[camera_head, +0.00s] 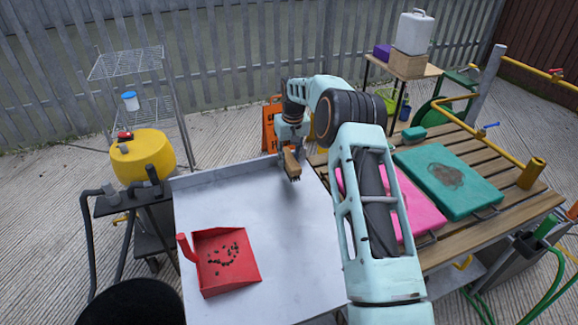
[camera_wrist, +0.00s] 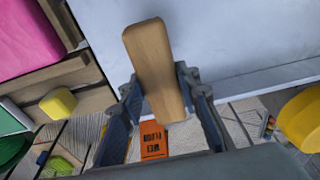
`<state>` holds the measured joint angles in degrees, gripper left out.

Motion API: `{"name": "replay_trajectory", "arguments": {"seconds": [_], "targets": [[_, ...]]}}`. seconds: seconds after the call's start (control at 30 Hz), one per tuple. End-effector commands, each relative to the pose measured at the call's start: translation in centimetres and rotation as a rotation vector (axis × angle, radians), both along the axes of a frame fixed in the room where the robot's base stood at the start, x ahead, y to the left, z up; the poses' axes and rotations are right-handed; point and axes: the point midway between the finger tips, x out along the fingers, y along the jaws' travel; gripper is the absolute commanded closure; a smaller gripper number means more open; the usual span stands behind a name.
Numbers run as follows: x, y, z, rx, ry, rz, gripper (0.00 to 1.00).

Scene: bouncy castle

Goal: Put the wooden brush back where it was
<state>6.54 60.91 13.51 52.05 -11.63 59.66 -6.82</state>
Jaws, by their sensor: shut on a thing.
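The wooden brush (camera_head: 291,163) is in my gripper, above the far right part of the white table (camera_head: 200,185), with its dark bristles pointing down. In the wrist view the brush's bare wooden back (camera_wrist: 155,62) shows between the two fingers. My gripper (camera_wrist: 160,105) is shut on the brush; in the head view it (camera_head: 290,148) is partly hidden by my own arm. The brush appears held clear of the table top, though the exact gap is hard to tell. A red dustpan (camera_head: 245,272) with several dark bits in it lies on the near left of the white table.
To the right, a slatted wooden table (camera_head: 500,213) holds a pink pad (camera_head: 415,205), a stained green pad (camera_head: 450,180) and a green sponge (camera_head: 414,132). A yellow rounded machine (camera_head: 145,158) stands left of the white table. An orange sign (camera_head: 268,125) stands behind. The white table's middle is clear.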

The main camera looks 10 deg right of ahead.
Motion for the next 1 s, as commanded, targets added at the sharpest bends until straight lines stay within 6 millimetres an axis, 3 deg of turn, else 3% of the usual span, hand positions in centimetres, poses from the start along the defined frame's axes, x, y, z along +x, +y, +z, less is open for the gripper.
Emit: {"name": "replay_trajectory", "arguments": {"seconds": [0.13,0.33,0.7,0.73,0.9,1.0], "targets": [[0.4,0.1,-0.6,0.000,0.000,0.000,0.91],[0.4,0.1,-3.4,0.000,0.001,0.001,0.91],[0.4,0.1,-4.0,-0.001,0.000,0.000,0.91],[0.4,0.1,-4.0,-0.001,0.000,0.000,0.69],[0.4,0.1,-3.9,-0.001,0.001,0.000,0.53],[0.4,0.1,-3.9,-0.001,0.001,0.000,0.53]]}}
